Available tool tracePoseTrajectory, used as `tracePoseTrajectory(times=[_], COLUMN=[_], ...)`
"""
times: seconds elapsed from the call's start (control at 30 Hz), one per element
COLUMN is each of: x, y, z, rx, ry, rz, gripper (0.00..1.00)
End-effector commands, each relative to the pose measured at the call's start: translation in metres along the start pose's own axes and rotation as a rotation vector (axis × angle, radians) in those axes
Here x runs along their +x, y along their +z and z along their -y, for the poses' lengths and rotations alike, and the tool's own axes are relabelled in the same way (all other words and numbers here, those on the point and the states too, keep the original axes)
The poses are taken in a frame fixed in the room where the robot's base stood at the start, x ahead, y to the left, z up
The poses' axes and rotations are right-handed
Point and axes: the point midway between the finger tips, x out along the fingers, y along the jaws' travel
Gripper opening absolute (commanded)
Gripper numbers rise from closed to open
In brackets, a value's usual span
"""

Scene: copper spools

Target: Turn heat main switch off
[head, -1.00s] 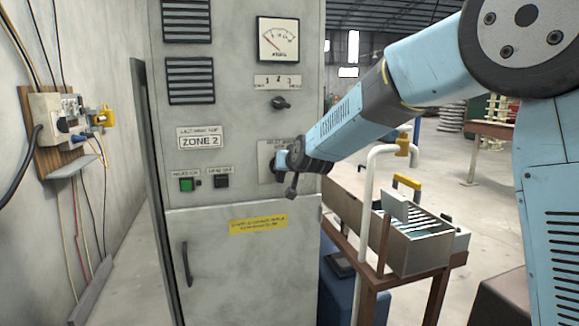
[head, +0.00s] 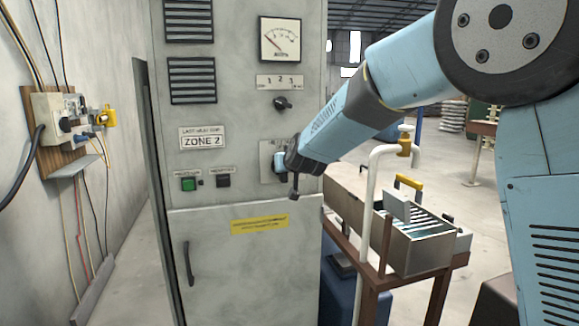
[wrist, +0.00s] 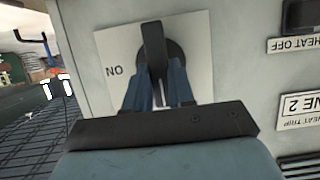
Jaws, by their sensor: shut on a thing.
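The heat main switch is a black rotary knob (wrist: 153,45) on a pale square plate (wrist: 112,50), on the front of the grey cabinet. The wrist view shows the panel upside down, with the plate's "ON" label inverted beside the knob. The knob's handle stands nearly vertical in that view. My gripper (wrist: 158,78) has its two blue fingers shut on the knob, one on each side. In the head view, my gripper (head: 280,162) meets the plate (head: 265,174) and hides the knob.
The grey cabinet (head: 215,255) carries a ZONE 2 label, a green button (head: 188,184), a black button (head: 223,180), another selector knob (head: 282,104) and a gauge (head: 280,40). A white pipe (head: 366,230) and a trolley with a metal box (head: 415,250) stand right of it.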

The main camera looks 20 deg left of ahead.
Motion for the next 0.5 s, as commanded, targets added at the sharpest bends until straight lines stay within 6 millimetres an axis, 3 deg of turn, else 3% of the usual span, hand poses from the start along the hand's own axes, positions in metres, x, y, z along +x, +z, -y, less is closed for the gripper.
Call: tracePoseTrajectory(times=[0.03, 0.27, 0.3, 0.5], x=[0.0035, 0.0036, 0.0036, 0.0028], y=[0.0071, 0.0074, 0.0074, 0.0054], z=[0.0007, -0.0002, -0.0003, -0.0010], rx=[-0.006, -0.006, -0.006, -0.004], ry=[0.000, 0.001, 0.002, 0.002], rz=[0.013, 0.013, 0.013, 0.009], gripper=[0.00, 0.00, 0.26, 0.45])
